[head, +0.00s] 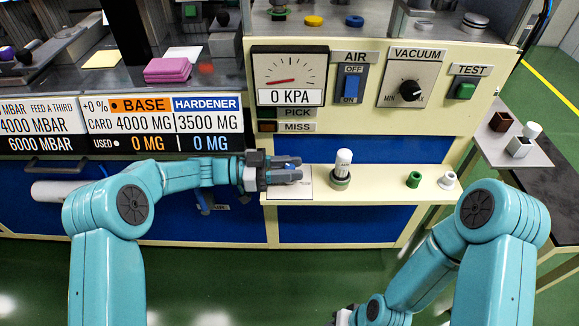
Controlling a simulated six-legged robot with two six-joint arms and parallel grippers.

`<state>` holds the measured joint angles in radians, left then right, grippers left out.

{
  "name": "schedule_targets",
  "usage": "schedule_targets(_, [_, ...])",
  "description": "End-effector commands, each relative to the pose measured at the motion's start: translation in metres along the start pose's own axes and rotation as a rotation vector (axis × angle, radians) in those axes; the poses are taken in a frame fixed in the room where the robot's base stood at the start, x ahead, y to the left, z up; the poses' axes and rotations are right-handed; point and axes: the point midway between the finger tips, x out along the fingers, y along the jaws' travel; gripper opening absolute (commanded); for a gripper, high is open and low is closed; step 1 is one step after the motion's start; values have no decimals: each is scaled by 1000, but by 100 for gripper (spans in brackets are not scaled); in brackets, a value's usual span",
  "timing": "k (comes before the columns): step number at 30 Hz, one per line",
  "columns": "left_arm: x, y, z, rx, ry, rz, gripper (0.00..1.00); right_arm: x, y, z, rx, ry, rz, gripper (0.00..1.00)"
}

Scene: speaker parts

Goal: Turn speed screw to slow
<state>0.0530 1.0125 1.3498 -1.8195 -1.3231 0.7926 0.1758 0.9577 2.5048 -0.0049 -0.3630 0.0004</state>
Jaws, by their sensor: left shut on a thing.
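My left gripper (290,173) reaches in from the left over the left end of the cream shelf. It is shut on a small blue part, mostly hidden by the dark fingers. A pale card or plate (293,190) lies on the shelf under the fingers. I cannot make out a speed screw or its slow mark. My right arm is folded low at the right, and its end (344,317) is cut off at the bottom edge, so its jaws cannot be read.
A white-topped cylinder on a dark base (343,165) stands just right of my left gripper. A green ring (414,179) and a white ring (448,180) sit further right. Above are the pressure gauge (289,78), AIR switch (350,84), VACUUM knob (411,92) and TEST button (465,90).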

Motion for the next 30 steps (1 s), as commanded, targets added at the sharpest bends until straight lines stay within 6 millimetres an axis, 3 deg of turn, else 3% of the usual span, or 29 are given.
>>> schedule_targets(5, [1,-1,-2,4,2,-2,1,0,0,0,0,0,0,43])
schedule_targets(6, [1,-1,-2,4,1,-2,44,0,0,0,0,0,0,43])
schedule_targets(7, [1,-1,-2,4,1,-2,50,0,0,0,0,0,0,43])
schedule_targets(15, [0,0,-1,2,0,-2,50,0,0,0,0,0,0,43])
schedule_targets(19, [-10,-1,-2,1,0,-5,50,-3,-1,0,0,0,0,43])
schedule_targets(23, [-36,-1,-3,1,0,-7,50,-9,-3,0,0,0,0,43])
schedule_targets(30, [-101,-1,-3,3,-1,-7,50,-20,-7,0,0,0,0,43])
